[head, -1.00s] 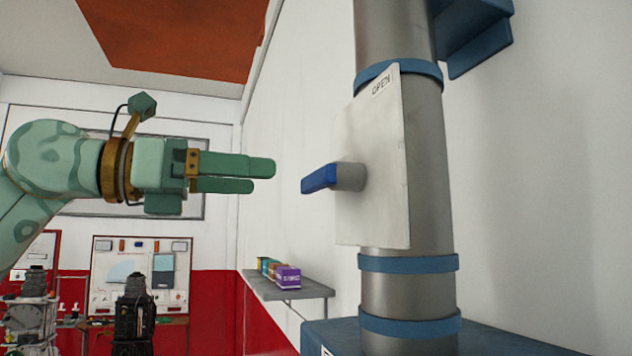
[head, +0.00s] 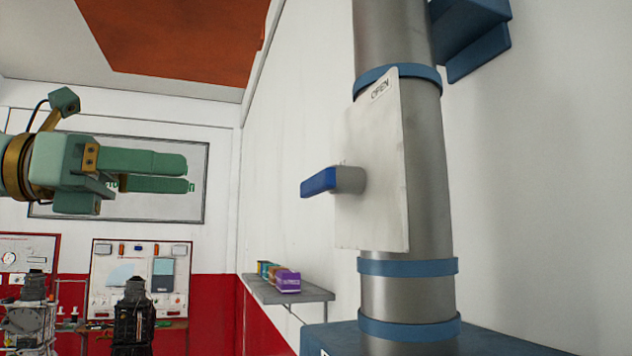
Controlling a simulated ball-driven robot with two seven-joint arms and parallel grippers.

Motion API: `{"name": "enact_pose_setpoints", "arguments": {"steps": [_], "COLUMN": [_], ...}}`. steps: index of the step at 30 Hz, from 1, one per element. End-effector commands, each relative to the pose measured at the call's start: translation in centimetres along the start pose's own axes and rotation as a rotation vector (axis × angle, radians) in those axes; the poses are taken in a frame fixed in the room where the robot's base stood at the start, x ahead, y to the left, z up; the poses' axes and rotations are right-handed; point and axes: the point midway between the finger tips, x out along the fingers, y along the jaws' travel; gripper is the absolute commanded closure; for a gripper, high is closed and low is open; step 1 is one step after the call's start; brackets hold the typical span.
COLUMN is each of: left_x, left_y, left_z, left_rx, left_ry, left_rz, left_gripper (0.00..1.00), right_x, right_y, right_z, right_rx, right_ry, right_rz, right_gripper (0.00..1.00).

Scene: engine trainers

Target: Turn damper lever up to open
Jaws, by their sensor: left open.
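The damper lever (head: 320,183) has a blue handle on a grey hub. It sticks out to the left from a white plate (head: 380,200), its handle near level. The plate is fixed to a metal duct pipe (head: 400,30) and carries the word OPEN near its top. My left gripper (head: 187,174) is open and empty. It is to the left of the lever, at about the same height in the picture, with a wide gap between them. My right gripper is not in view.
Blue bands ring the pipe, which stands on a blue base (head: 500,340). A wall shelf (head: 290,291) holds several small coloured boxes (head: 287,281). An engine (head: 133,315) and a panel board (head: 110,290) are at the back left. The space between gripper and lever is clear.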

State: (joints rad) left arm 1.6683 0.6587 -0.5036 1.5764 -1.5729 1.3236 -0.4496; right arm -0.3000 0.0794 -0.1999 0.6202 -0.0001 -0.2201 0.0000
Motion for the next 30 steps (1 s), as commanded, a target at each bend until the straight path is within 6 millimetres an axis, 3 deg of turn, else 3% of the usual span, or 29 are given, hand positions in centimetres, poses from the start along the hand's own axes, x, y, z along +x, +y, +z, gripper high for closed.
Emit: {"name": "enact_pose_setpoints", "arguments": {"steps": [12, 30], "left_x": [-3.0, -3.1], "left_y": [0.1, 0.1], "left_z": [0.0, 0.0], "left_rx": [-0.001, 0.0], "left_ry": [0.001, 0.001], "left_rz": [0.0, 0.0], "left_gripper": [0.0, 0.0], "right_x": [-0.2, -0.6], "right_y": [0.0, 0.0], "right_z": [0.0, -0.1], "right_rx": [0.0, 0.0], "right_ry": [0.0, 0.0], "right_rz": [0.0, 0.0], "right_gripper": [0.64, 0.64]}}
